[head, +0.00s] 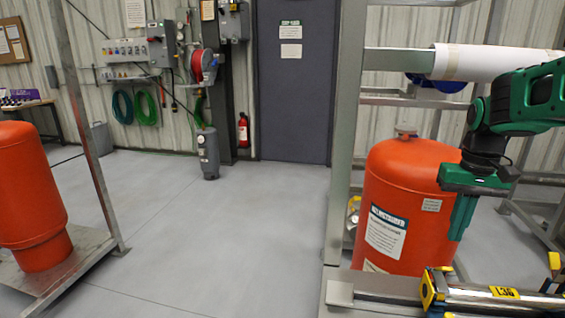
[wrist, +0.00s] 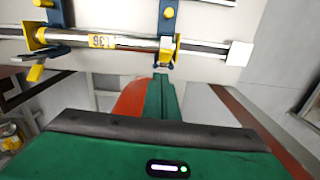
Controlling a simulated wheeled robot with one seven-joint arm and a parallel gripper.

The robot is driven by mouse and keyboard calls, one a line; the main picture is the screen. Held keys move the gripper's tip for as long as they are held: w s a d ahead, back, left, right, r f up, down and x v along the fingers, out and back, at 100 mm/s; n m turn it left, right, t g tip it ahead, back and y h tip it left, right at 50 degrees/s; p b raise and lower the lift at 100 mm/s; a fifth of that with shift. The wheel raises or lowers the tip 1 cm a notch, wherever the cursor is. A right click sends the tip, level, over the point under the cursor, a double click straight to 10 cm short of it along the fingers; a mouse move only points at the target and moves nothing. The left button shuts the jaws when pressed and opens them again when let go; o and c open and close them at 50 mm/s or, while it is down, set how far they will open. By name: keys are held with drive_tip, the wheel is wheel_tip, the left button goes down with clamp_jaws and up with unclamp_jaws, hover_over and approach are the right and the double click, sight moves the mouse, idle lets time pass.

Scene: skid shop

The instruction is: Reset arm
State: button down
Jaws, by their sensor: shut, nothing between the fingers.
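My gripper (head: 463,217) is green and hangs at the right of the head view, fingers pointing down. Its fingers are together with nothing between them. It is in front of the right part of an orange-red tank (head: 395,205) with white labels; I cannot tell whether it touches the tank. In the wrist view, the shut fingers (wrist: 161,100) stand in the middle, and part of the orange-red tank (wrist: 130,102) shows beside them. The upper links of my green arm reach in from the right edge of the head view.
A metal cylinder with yellow clamps (head: 495,296) lies at lower right, below my gripper. A white roll (head: 480,62) rests on the frame behind. Another orange-red tank (head: 30,200) stands at left. The grey floor (head: 215,225) between is clear, up to a door (head: 293,110).

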drive_tip(key=s+a+f+m, duration=0.1)
drive_tip(key=s+f, duration=0.2)
drive_tip(key=s, duration=0.7)
drive_tip(key=s+f+m, duration=0.1)
drive_tip(key=s+f, duration=0.2)
drive_tip(key=s, duration=0.7)
drive_tip(key=shift+a+f+m, duration=0.3)
drive_tip(key=shift+a+m, duration=0.05)
drive_tip(key=shift+m, duration=0.05)
drive_tip(key=shift+s, duration=0.15)
